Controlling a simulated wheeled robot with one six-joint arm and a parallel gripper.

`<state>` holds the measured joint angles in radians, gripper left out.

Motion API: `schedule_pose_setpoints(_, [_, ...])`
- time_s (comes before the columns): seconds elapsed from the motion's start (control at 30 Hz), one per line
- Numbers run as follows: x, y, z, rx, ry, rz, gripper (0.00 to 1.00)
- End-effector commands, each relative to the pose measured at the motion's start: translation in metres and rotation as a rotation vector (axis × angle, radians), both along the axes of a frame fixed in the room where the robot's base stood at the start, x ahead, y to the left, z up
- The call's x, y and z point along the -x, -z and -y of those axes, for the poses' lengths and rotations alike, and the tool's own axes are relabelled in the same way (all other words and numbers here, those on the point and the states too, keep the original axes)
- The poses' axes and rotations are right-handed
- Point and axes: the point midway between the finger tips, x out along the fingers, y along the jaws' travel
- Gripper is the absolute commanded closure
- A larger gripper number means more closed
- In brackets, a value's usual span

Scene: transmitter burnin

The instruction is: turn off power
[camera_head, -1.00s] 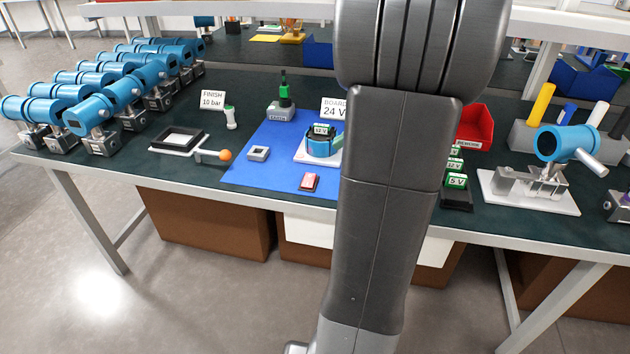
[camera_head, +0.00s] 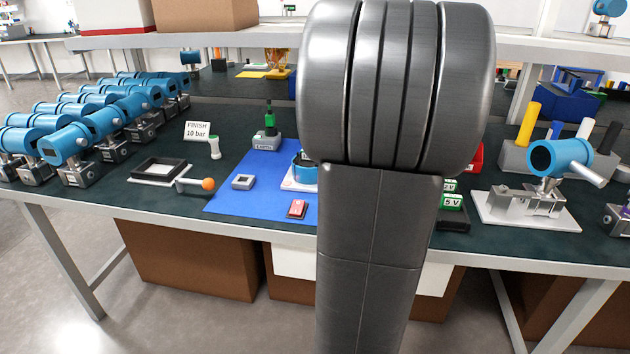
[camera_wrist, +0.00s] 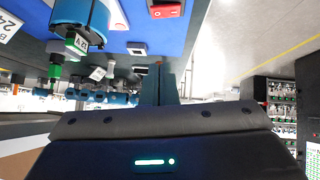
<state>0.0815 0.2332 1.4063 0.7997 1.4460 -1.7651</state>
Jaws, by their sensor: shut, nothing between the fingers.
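In the head view my arm hides the gripper. A blue round transmitter housing (camera_head: 304,172) stands on the mat, half hidden by my arm; it also shows in the wrist view (camera_wrist: 84,16).
Several blue transmitters (camera_head: 70,140) line the left side. A white-plate fixture (camera_head: 530,211) stands right.

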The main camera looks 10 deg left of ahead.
Motion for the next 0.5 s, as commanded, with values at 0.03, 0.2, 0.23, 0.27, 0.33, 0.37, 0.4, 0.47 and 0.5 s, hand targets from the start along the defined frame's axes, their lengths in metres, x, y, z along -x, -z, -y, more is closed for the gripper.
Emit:
schedule_pose_setpoints(0.03, [-0.001,0.007,-0.005,-0.001,-0.002,-0.002,1.00])
schedule_pose_setpoints(0.2, [-0.004,0.031,-0.028,0.000,-0.004,-0.004,1.00])
schedule_pose_setpoints(0.23, [-0.005,0.036,-0.033,0.000,-0.004,-0.004,1.00])
schedule_pose_setpoints(0.27, [-0.006,0.040,-0.038,0.000,-0.003,-0.004,1.00])
schedule_pose_setpoints(0.33, [-0.008,0.051,-0.048,0.000,-0.003,-0.002,1.00])
schedule_pose_setpoints(0.37, [-0.009,0.055,-0.053,0.001,-0.005,-0.004,1.00])
schedule_pose_setpoints(0.4, [-0.010,0.061,-0.059,0.001,-0.004,-0.003,1.00])
schedule_pose_setpoints(0.47, [-0.012,0.069,-0.067,0.001,-0.004,-0.003,1.00])
schedule_pose_setpoints(0.5, [-0.013,0.077,-0.066,0.001,-0.001,-0.004,1.00])
